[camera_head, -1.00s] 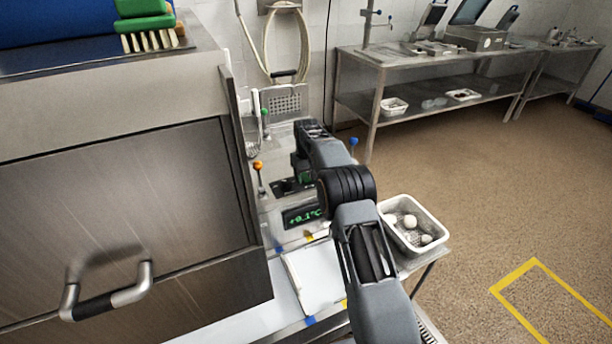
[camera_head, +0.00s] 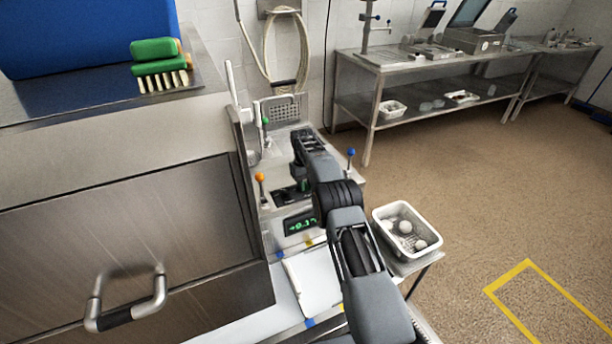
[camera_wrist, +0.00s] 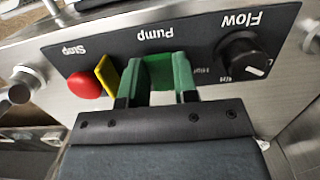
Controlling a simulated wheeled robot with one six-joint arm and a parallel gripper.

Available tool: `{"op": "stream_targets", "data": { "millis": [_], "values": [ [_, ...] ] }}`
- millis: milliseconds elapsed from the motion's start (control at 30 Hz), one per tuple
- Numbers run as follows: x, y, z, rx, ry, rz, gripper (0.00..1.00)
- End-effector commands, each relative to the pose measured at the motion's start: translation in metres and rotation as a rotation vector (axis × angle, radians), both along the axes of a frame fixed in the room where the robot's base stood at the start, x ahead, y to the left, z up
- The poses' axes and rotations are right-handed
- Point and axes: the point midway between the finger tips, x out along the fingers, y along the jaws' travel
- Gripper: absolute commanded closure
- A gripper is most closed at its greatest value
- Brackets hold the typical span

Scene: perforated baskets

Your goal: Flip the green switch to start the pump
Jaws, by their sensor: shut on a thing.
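The green switch (camera_wrist: 158,70) sits on a black control panel (camera_wrist: 200,45) marked Pump, seen upside down in the wrist view. My gripper (camera_wrist: 157,84) is at the panel, with its two fingers on either side of the switch and shut on it. The fingers hide part of the switch, and I cannot tell its exact position. In the head view my arm covers most of the panel; only a bit of green (camera_head: 305,186) shows beside it.
Close by are a red Stop button (camera_wrist: 84,85), a yellow piece (camera_wrist: 107,75) and a black Flow knob (camera_wrist: 242,54). A steel hooded machine (camera_head: 120,220) stands left. A white basket (camera_head: 407,256) with pale items is at right. Open floor (camera_head: 480,200) lies beyond.

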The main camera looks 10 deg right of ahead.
Motion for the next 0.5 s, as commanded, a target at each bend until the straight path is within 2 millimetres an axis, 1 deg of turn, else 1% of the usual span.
{"op": "stream_targets", "data": {
  "millis": [33,500],
  "values": [
    [0.0016,0.0014,0.0041,-0.002,0.011,0.002,0.96],
    [-0.0038,0.0018,-0.0005,-0.015,0.085,0.001,0.96]
  ]
}}
